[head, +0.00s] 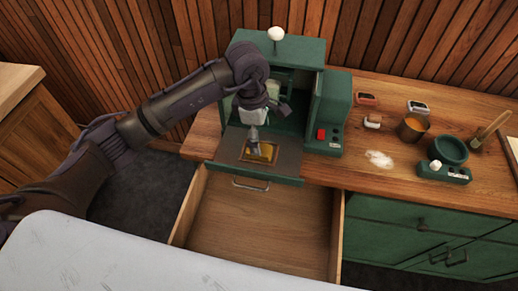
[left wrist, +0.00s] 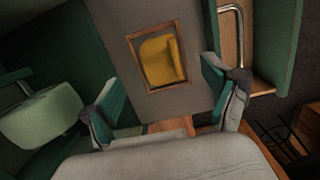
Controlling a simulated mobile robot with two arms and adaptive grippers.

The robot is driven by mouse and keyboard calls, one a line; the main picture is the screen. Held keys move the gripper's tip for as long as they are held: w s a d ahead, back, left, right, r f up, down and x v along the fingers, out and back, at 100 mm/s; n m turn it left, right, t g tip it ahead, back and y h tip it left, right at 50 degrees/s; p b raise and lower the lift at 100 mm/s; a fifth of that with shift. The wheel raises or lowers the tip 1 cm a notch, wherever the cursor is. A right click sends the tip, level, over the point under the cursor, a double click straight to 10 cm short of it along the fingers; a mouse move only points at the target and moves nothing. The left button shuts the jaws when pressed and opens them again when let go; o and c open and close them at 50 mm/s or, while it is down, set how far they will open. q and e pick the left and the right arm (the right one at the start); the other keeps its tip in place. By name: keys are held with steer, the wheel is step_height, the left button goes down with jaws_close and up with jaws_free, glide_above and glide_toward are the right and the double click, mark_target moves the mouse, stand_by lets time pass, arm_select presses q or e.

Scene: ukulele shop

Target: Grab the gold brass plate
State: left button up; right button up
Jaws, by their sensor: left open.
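The gold brass plate (head: 264,153) lies in a thin wooden frame on the grey tray (head: 285,164) at the front of the green machine (head: 340,118). In the left wrist view the plate (left wrist: 162,60) shows gold inside the brown frame, beyond the fingertips. My left gripper (head: 254,142) reaches down from above, over the back left part of the plate. Its fingers stand apart with nothing between them, and they show in the left wrist view (left wrist: 160,103). Whether they touch the tray I cannot tell. My right gripper is in neither view.
An open, empty wooden drawer (head: 255,222) sticks out below the tray. A metal handle (head: 251,184) is in front. On the counter to the right stand a copper cup (head: 413,128), a green bowl (head: 450,150) and small items. Slatted wood covers the back wall.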

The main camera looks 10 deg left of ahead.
mark_target(267, 149)
arm_select(q)
steer(key=shift+f+p, duration=0.35)
steer(key=shift+f, duration=0.05)
step_height(267, 149, down, 4)
steer(key=shift+a+r+p, duration=0.15)
steer(key=shift+r+p, duration=0.05)
steer(key=shift+p, duration=0.7)
steer(key=shift+w+f, duration=0.1)
steer(key=shift+f, duration=0.3)
steer(key=shift+c, duration=0.3)
steer(key=c, duration=1.3)
steer(key=shift+r, duration=0.1)
